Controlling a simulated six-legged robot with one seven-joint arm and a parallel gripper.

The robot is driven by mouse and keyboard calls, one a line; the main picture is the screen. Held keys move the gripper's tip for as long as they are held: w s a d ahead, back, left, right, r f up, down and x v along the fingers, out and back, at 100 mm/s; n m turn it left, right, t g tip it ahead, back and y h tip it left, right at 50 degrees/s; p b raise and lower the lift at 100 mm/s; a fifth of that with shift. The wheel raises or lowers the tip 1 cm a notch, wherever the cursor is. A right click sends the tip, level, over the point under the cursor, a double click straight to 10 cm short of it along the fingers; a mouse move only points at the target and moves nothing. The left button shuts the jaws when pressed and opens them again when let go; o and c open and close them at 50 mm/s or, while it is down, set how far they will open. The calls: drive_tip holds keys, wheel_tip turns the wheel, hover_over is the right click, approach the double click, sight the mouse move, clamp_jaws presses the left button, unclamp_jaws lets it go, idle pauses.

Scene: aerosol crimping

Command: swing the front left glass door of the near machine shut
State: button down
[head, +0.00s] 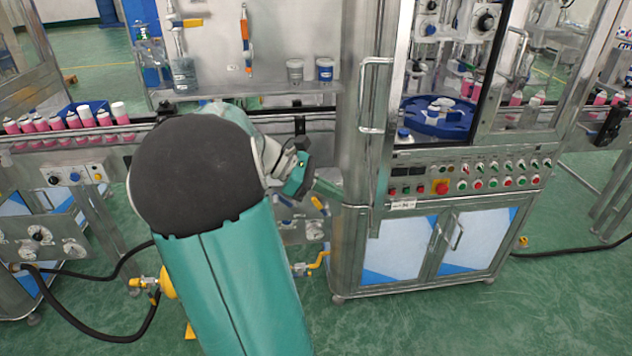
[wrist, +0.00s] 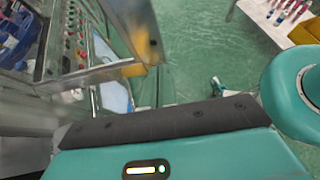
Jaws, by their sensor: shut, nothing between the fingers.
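The front left glass door (head: 386,150) of the near machine stands open in the head view. It juts toward me and shows nearly edge-on, as a tall metal frame with a bar handle (head: 363,95). The opening to its right shows the blue turntable (head: 437,124) inside. My gripper (head: 327,189) is low and left of the door's lower end, by the machine's corner post. It is shut with nothing held. I cannot tell whether it touches the door.
The control panel (head: 470,175) and lower cabinet (head: 400,245) are right of my gripper. A conveyor with pink cans (head: 70,121) runs at left. Yellow fittings and black hoses (head: 90,330) lie low at left. Green floor (head: 450,325) is clear in front of the cabinet.

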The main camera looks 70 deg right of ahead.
sight(374, 204)
drive_tip(key=s, duration=0.1)
drive_tip(key=s+d+f, duration=0.1)
drive_tip(key=s, duration=0.3)
drive_tip(key=shift+s+d+f, duration=0.15)
drive_tip(key=shift+d+f, duration=0.05)
drive_tip(key=shift+d, duration=0.1)
drive_tip(key=shift+s+d, duration=0.15)
drive_tip(key=shift+s, duration=0.25)
drive_tip(key=shift+s, duration=0.1)
